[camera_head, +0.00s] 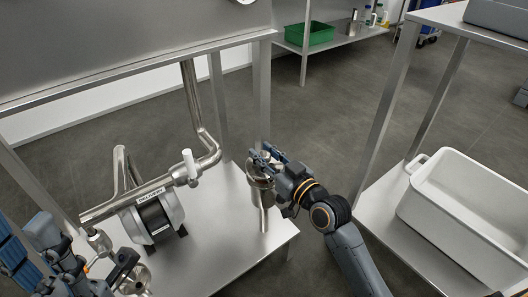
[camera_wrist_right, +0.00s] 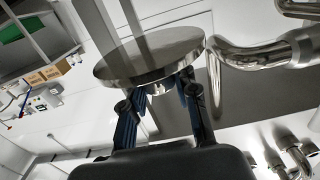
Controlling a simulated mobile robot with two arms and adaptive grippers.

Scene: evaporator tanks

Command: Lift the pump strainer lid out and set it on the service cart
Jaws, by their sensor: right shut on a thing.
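My right gripper (camera_head: 272,158) is shut on the small knob of the strainer lid. In the right wrist view the lid is a round steel disc (camera_wrist_right: 150,55) between the blue fingers (camera_wrist_right: 160,105); its broad face is bare, with no strainer body attached. In the head view a steel strainer body (camera_head: 262,184) with a vertical pipe below stands under the gripper; the gap to the lid is hard to judge. My left gripper (camera_head: 125,266) is at the lower left, partly cut off and cluttered by metal fittings; its jaws are unclear.
A two-level steel frame, likely the service cart (camera_head: 383,207), stands at right, with a white tub (camera_head: 465,205) on its lower shelf and a grey box (camera_head: 497,18) on top. The pump (camera_head: 153,215) and pipework (camera_head: 205,150) are left of the strainer. Floor lies between bench and cart.

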